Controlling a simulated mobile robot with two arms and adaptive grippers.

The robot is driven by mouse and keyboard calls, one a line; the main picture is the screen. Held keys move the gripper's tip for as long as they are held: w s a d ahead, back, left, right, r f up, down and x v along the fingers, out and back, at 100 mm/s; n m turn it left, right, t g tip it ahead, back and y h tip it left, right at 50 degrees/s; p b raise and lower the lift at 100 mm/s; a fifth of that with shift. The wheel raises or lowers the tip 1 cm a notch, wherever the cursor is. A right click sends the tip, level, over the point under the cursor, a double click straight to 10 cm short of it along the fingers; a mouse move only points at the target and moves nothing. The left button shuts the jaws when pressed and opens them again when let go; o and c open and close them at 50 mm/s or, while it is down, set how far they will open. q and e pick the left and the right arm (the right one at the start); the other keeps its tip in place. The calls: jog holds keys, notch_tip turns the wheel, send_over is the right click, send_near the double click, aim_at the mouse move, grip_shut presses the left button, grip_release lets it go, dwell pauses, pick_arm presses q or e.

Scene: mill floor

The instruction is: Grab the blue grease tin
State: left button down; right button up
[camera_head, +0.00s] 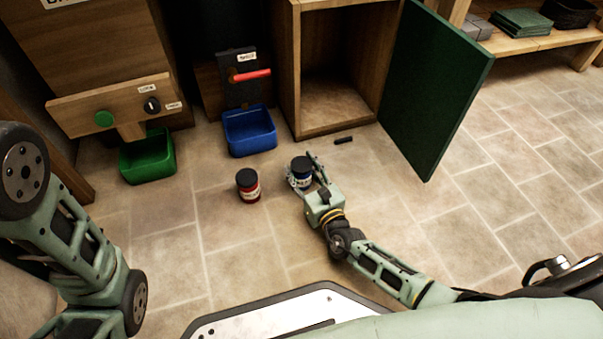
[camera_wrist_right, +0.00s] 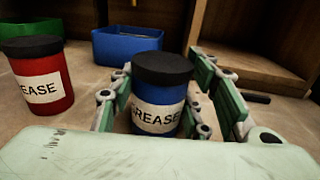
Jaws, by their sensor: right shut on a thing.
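The blue grease tin (camera_head: 301,172) has a black lid and a white label. It stands upright on the tiled floor in front of the open cabinet. My right gripper (camera_head: 306,178) is shut on it, with a finger on each side. In the right wrist view the blue tin (camera_wrist_right: 160,95) sits between the green fingers of my right gripper (camera_wrist_right: 165,115), its label facing the camera and its base partly hidden. My left arm shows at the left edge of the head view, but its gripper is out of view.
A red grease tin (camera_head: 248,185) stands just left of the blue one. A blue bin (camera_head: 250,143) and a green bin (camera_head: 148,167) are behind. A small black piece (camera_head: 344,140) lies before the cabinet (camera_head: 337,125). Its green door (camera_head: 434,85) is open. Floor at right is clear.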

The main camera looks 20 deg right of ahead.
jog(key=c, duration=0.4)
jog(key=shift+o, duration=0.2)
